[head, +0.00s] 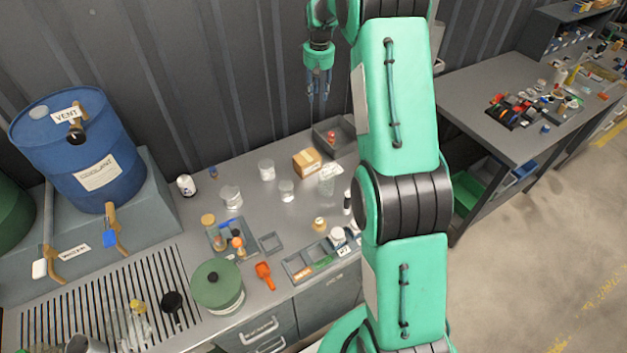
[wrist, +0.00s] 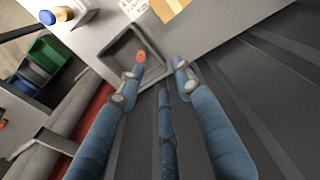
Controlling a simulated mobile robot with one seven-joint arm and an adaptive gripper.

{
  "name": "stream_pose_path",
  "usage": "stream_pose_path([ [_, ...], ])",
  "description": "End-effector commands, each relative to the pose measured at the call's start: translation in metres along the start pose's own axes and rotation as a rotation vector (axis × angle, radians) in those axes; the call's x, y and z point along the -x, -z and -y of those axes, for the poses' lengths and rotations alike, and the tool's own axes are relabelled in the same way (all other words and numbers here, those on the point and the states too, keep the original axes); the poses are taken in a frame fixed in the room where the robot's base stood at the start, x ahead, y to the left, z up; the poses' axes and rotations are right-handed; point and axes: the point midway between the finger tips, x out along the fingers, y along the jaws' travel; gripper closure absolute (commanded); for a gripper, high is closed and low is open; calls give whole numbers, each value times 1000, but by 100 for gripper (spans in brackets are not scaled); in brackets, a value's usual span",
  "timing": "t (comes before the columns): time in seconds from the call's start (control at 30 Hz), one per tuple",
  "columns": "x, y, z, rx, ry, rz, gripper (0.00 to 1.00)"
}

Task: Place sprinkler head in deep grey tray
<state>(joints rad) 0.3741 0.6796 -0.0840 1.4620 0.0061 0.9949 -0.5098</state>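The deep grey tray (head: 345,127) stands at the back right of the bench against the corrugated wall. A small red-orange piece (head: 332,138), which looks like the sprinkler head, is inside it. In the wrist view the tray (wrist: 118,54) and the red-orange piece (wrist: 141,56) show beyond my fingertips. My gripper (head: 317,97) hangs fingers down above and slightly behind the tray. In the wrist view its blue fingers (wrist: 156,77) are spread with nothing between them. The piece's exact shape is too small to tell.
A cardboard box (head: 306,162) stands beside the tray on the left. Clear jars (head: 267,170), a blue tray (head: 222,236) with bottles and a divided grey tray (head: 300,268) occupy the bench. The dark wall (head: 260,70) is close behind my gripper.

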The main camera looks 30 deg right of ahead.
Motion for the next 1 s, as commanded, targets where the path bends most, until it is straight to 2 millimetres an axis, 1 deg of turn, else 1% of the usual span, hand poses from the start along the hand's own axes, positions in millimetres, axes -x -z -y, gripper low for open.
stream_pose_path([
  [0.03,18,-3,11,-1,-4,-10,65],
  [0.1,38,-9,25,-5,-9,-21,65],
  [0.27,82,-25,58,-13,-19,-47,65],
  [0.4,117,-42,86,-22,-26,-71,65],
  [0.57,153,-66,117,-31,-33,-99,65],
  [0.7,181,-90,145,-40,-38,-123,65],
  [0.87,210,-119,176,-49,-42,-151,65],
  [1.0,230,-148,201,-57,-43,-175,65],
])
